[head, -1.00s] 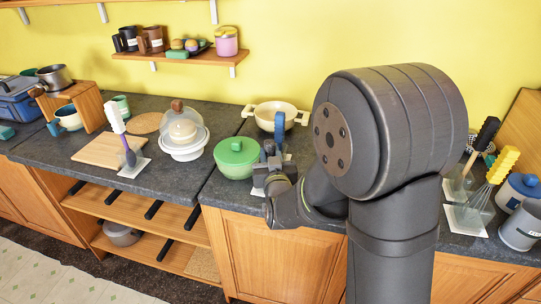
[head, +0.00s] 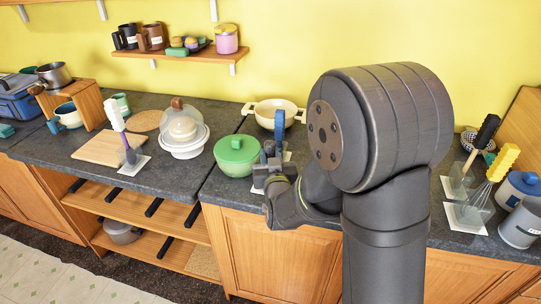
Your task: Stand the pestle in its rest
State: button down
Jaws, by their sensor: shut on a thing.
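A blue upright handle (head: 279,124), which looks like the pestle, rises just above my gripper (head: 271,160). My gripper is shut on it, at the counter's front edge just right of the green lidded pot. The pestle's lower end is hidden behind the gripper. A pale base (head: 287,156), which looks like its rest, shows in part just behind the gripper. Whether the pestle's foot is in the rest or above it I cannot tell.
A green lidded pot (head: 236,158) stands close on the left. A cream two-handled pot (head: 265,113) stands behind. A glass-domed cake stand (head: 182,136) is farther left. Held utensils, including a yellow-handled whisk (head: 492,178), stand at the right.

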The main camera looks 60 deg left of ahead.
jog(key=c, duration=1.1)
grip_release()
jog(key=shift+o, duration=0.2)
jog(key=shift+d, duration=0.1)
jog(key=v, duration=0.7)
jog(key=shift+s+d, duration=0.2)
jog(key=shift+d, duration=0.2)
dwell(0.4)
jog(key=v, duration=1.2)
jog(key=shift+w+a, duration=0.1)
jog(key=x, duration=1.2)
jog(key=shift+a, duration=0.25)
